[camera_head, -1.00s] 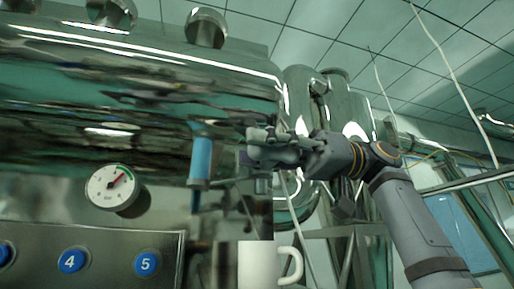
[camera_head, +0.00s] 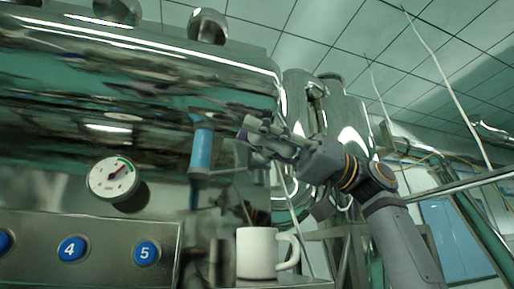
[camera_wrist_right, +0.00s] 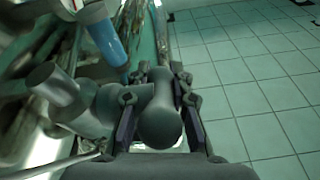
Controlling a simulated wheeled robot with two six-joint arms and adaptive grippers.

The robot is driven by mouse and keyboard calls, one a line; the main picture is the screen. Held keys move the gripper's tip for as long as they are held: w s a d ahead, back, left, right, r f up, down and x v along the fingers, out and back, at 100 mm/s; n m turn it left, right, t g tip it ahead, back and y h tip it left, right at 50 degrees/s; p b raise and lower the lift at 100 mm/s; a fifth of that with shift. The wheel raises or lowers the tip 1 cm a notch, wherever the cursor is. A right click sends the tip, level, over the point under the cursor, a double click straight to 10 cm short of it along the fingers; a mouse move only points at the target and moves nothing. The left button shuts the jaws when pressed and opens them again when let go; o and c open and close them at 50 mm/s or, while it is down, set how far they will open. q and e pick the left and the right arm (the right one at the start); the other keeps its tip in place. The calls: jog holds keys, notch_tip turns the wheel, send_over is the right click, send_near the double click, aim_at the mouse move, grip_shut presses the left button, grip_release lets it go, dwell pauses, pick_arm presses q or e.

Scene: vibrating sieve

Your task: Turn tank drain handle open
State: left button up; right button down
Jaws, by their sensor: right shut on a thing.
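The tank drain handle (camera_wrist_right: 161,118) is a grey rounded lever in the right wrist view. It lies between the two fingers of my right gripper (camera_wrist_right: 158,84), which is shut on it. A grey pipe fitting (camera_wrist_right: 90,106) joins it from the left. In the head view my right gripper (camera_head: 250,134) is at the right end of the shiny tank (camera_head: 120,75), tilted up to the left. The fingers mostly hide the handle there. My left gripper is not in view.
A blue tube (camera_head: 202,150) stands just left of my right gripper. A white mug (camera_head: 257,254) is below it. A dial gauge (camera_head: 112,179) and a panel with numbered blue buttons (camera_head: 95,245) are at the left. Tiled floor (camera_wrist_right: 255,80) lies open to the right in the wrist view.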

jog(key=shift+d+r+g+y+b, duration=0.1)
jog(key=shift+g+y+b, duration=0.3)
jog(key=shift+y+b, duration=0.6)
jog(key=shift+d+r+y, duration=0.1)
jog(key=shift+r+y, duration=0.1)
jog(key=shift+y, duration=0.6)
jog(key=c, duration=1.2)
grip_release()
jog(key=shift+w, duration=0.1)
jog(key=shift+d, duration=0.1)
